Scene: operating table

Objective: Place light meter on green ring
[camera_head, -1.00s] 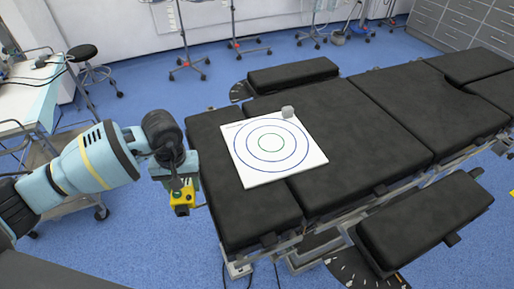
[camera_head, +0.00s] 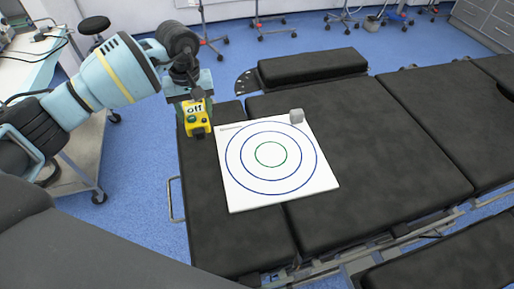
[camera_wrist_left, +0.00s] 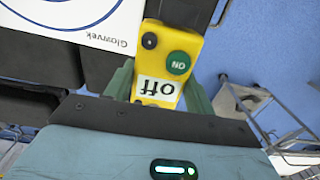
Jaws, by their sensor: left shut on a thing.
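The light meter (camera_head: 196,118) is a small yellow box with an "off" display and a green button. My left gripper (camera_head: 190,98) is shut on it and holds it at the left edge of the operating table, left of the white board. In the left wrist view the light meter (camera_wrist_left: 170,62) sits between the gripper's fingers (camera_wrist_left: 165,85), with its "ON" button showing. The green ring (camera_head: 271,142) is the innermost circle on the white board (camera_head: 237,196), inside two blue rings. The ring is bare. My right gripper is not in view.
The black operating table (camera_head: 385,150) has free room to the right of the board. A white side table (camera_head: 30,65) and a stool (camera_head: 94,26) stand at the left.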

